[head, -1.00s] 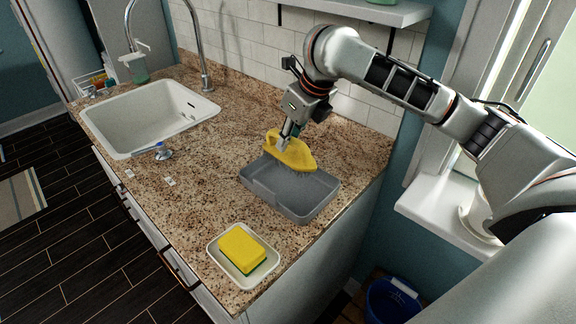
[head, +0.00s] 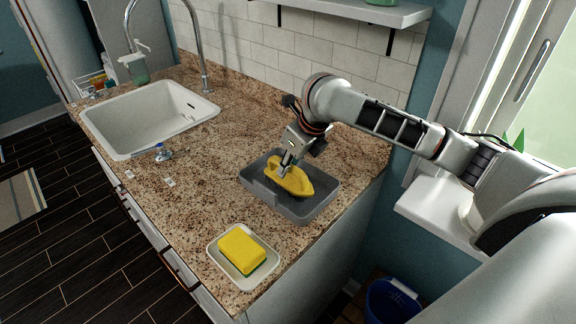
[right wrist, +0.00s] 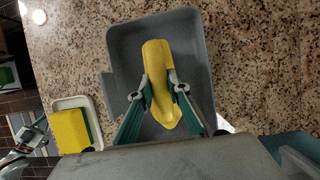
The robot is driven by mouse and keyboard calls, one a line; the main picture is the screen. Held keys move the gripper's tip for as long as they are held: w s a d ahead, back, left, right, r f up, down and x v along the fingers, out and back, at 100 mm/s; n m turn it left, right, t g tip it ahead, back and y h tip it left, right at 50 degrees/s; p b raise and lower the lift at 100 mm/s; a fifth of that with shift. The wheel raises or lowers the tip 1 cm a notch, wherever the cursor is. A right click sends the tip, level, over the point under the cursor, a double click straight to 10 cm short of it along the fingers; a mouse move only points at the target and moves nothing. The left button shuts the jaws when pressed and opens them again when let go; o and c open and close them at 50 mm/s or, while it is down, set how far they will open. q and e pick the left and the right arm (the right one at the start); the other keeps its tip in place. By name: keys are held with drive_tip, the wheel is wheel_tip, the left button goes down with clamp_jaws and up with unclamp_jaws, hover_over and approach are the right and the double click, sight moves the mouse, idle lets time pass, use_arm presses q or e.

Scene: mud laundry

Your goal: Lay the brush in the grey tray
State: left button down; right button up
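The yellow brush (head: 293,182) is inside the walls of the grey tray (head: 318,212) on the counter. My right gripper (head: 284,170) reaches down over the tray and is shut on the brush. In the right wrist view the gripper's two fingers (right wrist: 158,88) press the sides of the brush (right wrist: 157,60), with the grey tray (right wrist: 190,35) around and beneath it. I cannot tell whether the brush touches the tray floor. Part of what looks like my left gripper (right wrist: 32,140) shows at the left edge of the right wrist view; its opening is unclear.
A white dish (head: 222,262) with a yellow and green sponge (head: 241,248) stands at the counter's front corner. A white sink (head: 130,115) is at the left, with a small blue-and-white item (head: 162,152) by its front edge. Speckled counter between sink and tray is free.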

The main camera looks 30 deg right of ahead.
drive_tip(key=o, duration=0.4)
use_arm(q)
drive_tip(key=shift+d, duration=0.15)
use_arm(e)
drive_tip(key=shift+o, duration=0.2)
use_arm(q)
drive_tip(key=shift+d, duration=0.15)
use_arm(e)
drive_tip(key=shift+d+r, duration=0.1)
drive_tip(key=shift+r, duration=0.15)
use_arm(q)
drive_tip(key=shift+w+r, duration=0.15)
use_arm(e)
drive_tip(key=v, duration=1.1)
drive_tip(key=shift+s+r, duration=0.25)
drive_tip(key=shift+r, duration=0.05)
drive_tip(key=shift+f, duration=0.1)
